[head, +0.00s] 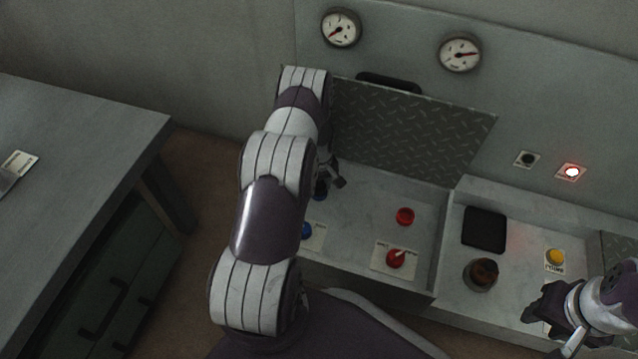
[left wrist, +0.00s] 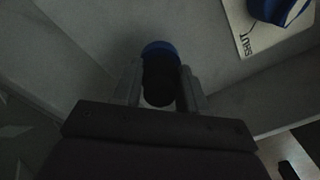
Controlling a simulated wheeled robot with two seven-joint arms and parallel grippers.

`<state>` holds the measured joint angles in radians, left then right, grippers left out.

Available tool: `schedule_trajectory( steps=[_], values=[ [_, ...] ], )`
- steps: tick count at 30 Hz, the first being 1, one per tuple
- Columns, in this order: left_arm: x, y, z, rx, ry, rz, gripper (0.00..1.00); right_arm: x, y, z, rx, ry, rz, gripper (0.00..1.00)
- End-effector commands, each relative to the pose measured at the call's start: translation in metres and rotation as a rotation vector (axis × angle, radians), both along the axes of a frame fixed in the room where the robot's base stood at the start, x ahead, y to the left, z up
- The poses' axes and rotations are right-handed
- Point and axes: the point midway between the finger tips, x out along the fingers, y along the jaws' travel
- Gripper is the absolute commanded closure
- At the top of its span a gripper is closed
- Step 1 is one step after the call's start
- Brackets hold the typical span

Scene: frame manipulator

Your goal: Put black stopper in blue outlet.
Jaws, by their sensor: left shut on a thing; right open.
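My left gripper (head: 330,182) reaches into the left compartment, mostly hidden by my arm in the head view. In the left wrist view its two fingers (left wrist: 160,86) are shut on the black stopper (left wrist: 161,78). The blue outlet (left wrist: 159,48) shows as a blue rim just beyond the stopper, partly covered by it. A little dark blue of the outlet (head: 320,190) shows under the gripper in the head view. I cannot tell whether the stopper is inside the outlet or only in front of it. My right gripper (head: 541,304) is open at the lower right.
A blue knob (head: 306,230) on a plate marked SHUT is close by. A red outlet (head: 405,216) and red knob (head: 395,258) are to the right. A raised tread-plate lid (head: 415,130) stands behind. A dark round container (head: 480,273) and yellow button (head: 555,256) are further right.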

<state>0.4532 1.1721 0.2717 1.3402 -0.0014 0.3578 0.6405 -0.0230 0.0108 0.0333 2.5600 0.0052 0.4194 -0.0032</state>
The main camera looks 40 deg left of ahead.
Motion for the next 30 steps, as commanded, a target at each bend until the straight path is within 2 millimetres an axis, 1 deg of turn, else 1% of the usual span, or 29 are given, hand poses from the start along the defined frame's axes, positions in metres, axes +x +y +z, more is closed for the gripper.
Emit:
schedule_trajectory(
  steps=[1, 2, 3, 9, 11, 14, 18, 22, 25, 30],
  values=[
    [0.0, 0.0, -0.002, 0.0, -0.001, 0.0, 0.55, 0.0, 0.0, 0.0, 0.0, 0.0, 0.0, 0.57],
    [0.0, 0.0, -0.002, 0.0, -0.001, 0.0, 0.45, 0.0, 0.0, -0.001, 0.0, 0.0, 0.0, 0.57],
    [0.0, 0.0, -0.002, 0.0, -0.001, 0.0, 0.32, 0.0, 0.0, -0.001, 0.0, 0.0, 0.0, 0.57],
    [-0.002, 0.0, -0.003, -0.001, 0.003, 0.001, 0.32, 0.0, 0.0, -0.001, 0.0, 0.0, 0.0, 0.57],
    [-0.002, 0.0, 0.0, -0.001, 0.003, 0.001, 0.32, 0.0, 0.0, 0.002, 0.0, 0.0, 0.0, 0.57],
    [-0.001, 0.0, 0.019, 0.0, 0.001, 0.001, 0.32, 0.0, 0.0, 0.014, 0.0, 0.0, 0.0, 0.57],
    [-0.001, 0.0, 0.063, 0.001, 0.0, 0.0, 0.32, 0.0, 0.0, 0.046, 0.0, 0.0, 0.0, 0.57],
    [0.0, 0.0, 0.098, 0.001, -0.002, 0.0, 0.32, 0.0, 0.0, 0.068, 0.0, -0.001, 0.0, 0.57],
    [-0.001, 0.0, 0.117, 0.0, 0.0, 0.0, 0.32, 0.0, 0.0, 0.079, 0.0, 0.0, 0.0, 0.57],
    [0.0, -0.003, 0.136, 0.001, -0.003, -0.013, 0.32, 0.0, 0.0, 0.086, 0.0, 0.0, 0.0, 0.57]
  ],
)
